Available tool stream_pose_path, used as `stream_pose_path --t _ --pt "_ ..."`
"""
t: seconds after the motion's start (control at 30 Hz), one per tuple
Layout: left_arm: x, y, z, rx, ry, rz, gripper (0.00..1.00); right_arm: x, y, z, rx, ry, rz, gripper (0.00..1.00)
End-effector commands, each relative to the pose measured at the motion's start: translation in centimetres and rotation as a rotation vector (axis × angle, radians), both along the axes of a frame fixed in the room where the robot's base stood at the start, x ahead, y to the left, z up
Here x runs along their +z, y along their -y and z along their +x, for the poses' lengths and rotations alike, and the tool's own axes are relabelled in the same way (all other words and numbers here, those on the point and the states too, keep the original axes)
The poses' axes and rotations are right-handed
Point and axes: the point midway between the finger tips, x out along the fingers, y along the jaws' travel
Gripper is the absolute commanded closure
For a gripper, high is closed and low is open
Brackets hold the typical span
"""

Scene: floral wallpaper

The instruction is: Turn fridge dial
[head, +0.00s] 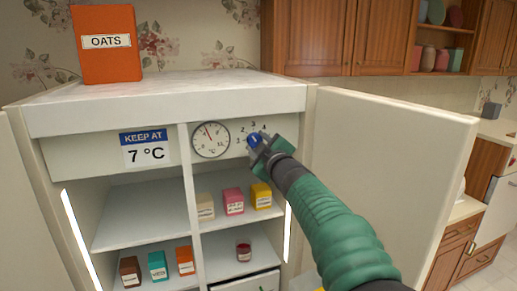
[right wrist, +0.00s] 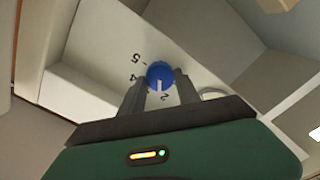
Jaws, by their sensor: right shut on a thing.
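The fridge dial is a small blue knob (head: 254,139) with numbers around it, on the panel inside the open fridge. In the right wrist view the knob (right wrist: 160,76) sits between my fingertips, and its white mark points toward the gripper, near the 2. My right gripper (head: 262,145) is shut on the knob and hides part of it in the head view. A round thermometer (head: 211,140) is left of the knob. A sign (head: 144,148) reads "KEEP AT 7 °C". My left gripper is not in view.
The fridge door (head: 395,185) stands open at the right, beside my right arm. Small boxes (head: 233,201) and a jar (head: 244,252) stand on the shelves below. An orange OATS box (head: 106,60) stands on top of the fridge.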

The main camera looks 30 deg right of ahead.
Motion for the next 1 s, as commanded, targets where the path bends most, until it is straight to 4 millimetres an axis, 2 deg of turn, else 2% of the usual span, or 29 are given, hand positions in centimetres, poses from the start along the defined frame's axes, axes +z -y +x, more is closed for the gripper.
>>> stream_pose_path --t 0.03,0.4,0.9,0.93,1.0 --pt "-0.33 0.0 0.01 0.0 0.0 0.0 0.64 -0.44 0.01 0.04 -0.001 -0.012 -0.028 1.0" --pt "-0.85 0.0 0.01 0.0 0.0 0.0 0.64 -0.44 0.0 0.06 -0.001 -0.05 -0.178 1.0" --pt "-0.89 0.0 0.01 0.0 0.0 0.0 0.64 -0.48 -0.03 0.08 0.0 -0.057 -0.197 1.0" --pt "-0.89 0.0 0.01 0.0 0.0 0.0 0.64 -0.48 -0.02 0.09 0.0 -0.057 -0.197 0.59" --pt "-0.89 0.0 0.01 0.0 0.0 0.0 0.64 -0.45 -0.03 0.08 0.0 -0.055 -0.197 0.5"
